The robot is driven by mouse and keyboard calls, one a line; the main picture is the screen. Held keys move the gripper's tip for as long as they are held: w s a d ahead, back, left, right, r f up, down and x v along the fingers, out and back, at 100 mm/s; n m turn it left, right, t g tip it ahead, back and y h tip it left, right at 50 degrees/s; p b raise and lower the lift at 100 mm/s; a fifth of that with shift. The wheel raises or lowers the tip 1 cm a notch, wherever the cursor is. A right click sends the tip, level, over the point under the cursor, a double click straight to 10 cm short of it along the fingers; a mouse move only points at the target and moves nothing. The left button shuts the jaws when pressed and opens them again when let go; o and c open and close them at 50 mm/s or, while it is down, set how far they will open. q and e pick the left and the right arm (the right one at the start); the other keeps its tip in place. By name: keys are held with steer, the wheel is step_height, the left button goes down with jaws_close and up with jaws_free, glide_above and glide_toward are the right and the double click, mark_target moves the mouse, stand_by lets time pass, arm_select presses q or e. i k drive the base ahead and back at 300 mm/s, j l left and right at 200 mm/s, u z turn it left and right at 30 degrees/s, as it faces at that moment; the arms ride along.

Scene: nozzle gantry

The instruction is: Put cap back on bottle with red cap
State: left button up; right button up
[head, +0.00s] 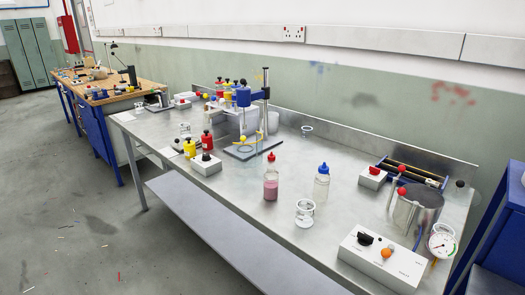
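A clear bottle (271,187) with pink liquid in its lower part stands upright on the metal bench (250,200), near the middle. A red pointed cap (271,157) shows at its top; at this size I cannot tell whether it is screwed down or only resting there. No loose red cap is clearly visible beside this bottle. Neither of my grippers shows in the head view.
A blue-capped bottle (321,185) stands to the right, with a clear beaker (304,213) in front. A blue-topped stand (244,149) and small red and yellow bottles are left. A metal pot (415,212) and control box (384,262) are right. A lower shelf (235,230) juts out in front.

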mark_target(271, 178)
steer(key=i+j+z, duration=0.1)
steer(key=j, duration=0.5)
steer(key=i+j+z, duration=0.15)
steer(key=i+j, duration=0.15)
steer(key=j, duration=0.35)
steer(key=i+j+z, duration=0.1)
steer(key=j, duration=0.5)
steer(key=i+j+z, duration=0.15)
steer(key=j, duration=0.5)
steer(key=i+j+z, duration=0.1)
steer(key=j, duration=0.6)
steer(key=i+j+z, duration=0.15)
steer(key=j, duration=0.5)
steer(key=k, duration=0.05)
